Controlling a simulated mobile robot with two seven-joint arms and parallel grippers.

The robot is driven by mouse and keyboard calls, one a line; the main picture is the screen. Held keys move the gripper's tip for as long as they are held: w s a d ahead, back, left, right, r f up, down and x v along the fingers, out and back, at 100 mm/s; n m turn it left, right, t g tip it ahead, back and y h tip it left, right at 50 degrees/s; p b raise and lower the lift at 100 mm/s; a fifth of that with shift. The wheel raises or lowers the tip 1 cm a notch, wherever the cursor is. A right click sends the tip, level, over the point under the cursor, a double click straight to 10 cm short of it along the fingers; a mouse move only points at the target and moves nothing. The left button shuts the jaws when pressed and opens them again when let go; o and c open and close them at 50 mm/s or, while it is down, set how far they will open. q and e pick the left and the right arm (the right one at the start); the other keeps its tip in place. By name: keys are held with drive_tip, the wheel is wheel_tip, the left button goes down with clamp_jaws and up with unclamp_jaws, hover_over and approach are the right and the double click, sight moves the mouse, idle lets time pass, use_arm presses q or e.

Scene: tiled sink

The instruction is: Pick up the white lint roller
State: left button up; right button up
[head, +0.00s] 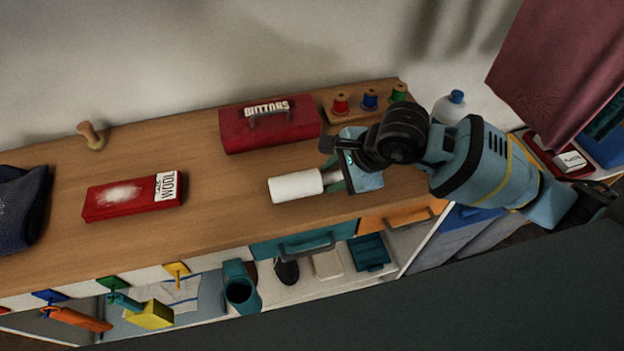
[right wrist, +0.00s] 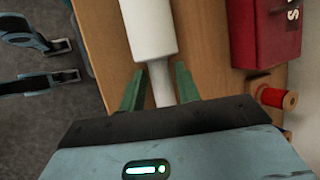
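The white lint roller (head: 296,186) lies on the wooden tabletop near its front edge. Its white roll points left in the head view, and its handle points right toward my right gripper. In the right wrist view the roll (right wrist: 148,28) is at the top and the pale handle (right wrist: 162,92) runs down between the green fingers. My right gripper (right wrist: 159,82) is open around the handle, with a finger on each side and small gaps visible. In the head view the right gripper (head: 338,180) hides the handle's end. I cannot make out my left gripper.
A red buttons box (head: 268,125) stands behind the roller, with thread spools (head: 370,100) to its right. A red wool box (head: 133,196) lies to the left, with bare tabletop (head: 225,190) between. Drawers (head: 303,243) and open shelves are below. Blue-grey parts at the wrist view's left are unclear.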

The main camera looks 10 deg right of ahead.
clamp_jaws()
drive_tip(key=shift+r, duration=0.1)
